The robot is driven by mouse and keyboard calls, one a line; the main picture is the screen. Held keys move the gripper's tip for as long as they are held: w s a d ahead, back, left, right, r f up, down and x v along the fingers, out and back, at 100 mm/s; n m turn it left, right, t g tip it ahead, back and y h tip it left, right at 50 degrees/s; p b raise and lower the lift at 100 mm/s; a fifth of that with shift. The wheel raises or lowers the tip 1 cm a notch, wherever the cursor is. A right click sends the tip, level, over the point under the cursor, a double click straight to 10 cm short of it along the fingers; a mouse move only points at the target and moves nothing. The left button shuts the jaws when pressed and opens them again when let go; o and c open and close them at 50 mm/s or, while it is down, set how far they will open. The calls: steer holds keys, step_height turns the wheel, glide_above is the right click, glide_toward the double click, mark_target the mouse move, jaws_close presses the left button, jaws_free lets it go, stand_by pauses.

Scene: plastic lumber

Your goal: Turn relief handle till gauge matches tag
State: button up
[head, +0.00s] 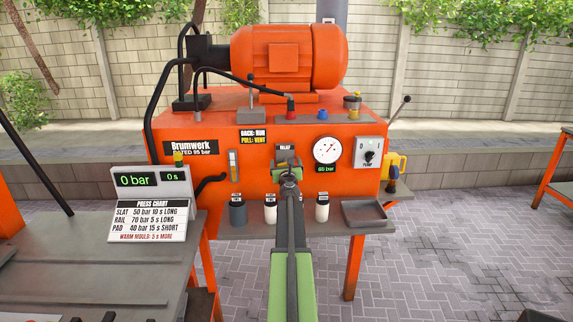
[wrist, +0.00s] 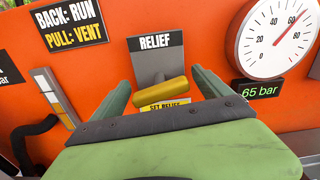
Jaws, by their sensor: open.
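The relief handle (wrist: 163,93) is a yellow bar on a grey plate under a RELIEF label, tilted slightly up to the right. My open gripper (wrist: 162,72) has one green finger on each side of it; I cannot tell whether they touch. In the head view my gripper (head: 289,172) is in front of the orange panel and hides the handle. The yellow SET RELIEF tag (wrist: 165,106) is below the handle, its value hidden by my gripper. The round gauge (wrist: 277,37) is to the right; it also shows in the head view (head: 327,150). Its display (wrist: 260,89) reads 65 bar.
A grey switch box (head: 369,152) is right of the gauge. Several small bottles (head: 322,208) and a grey tray (head: 363,214) stand on the shelf below. A press display (head: 150,180) reads 0 bar at left.

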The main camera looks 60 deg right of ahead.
steer(key=shift+c, duration=0.5)
steer(key=c, duration=1.3)
steer(key=shift+o, duration=0.2)
steer(key=m, duration=0.7)
steer(key=shift+m, duration=0.3)
steer(key=m, duration=0.4)
steer(key=shift+m, duration=2)
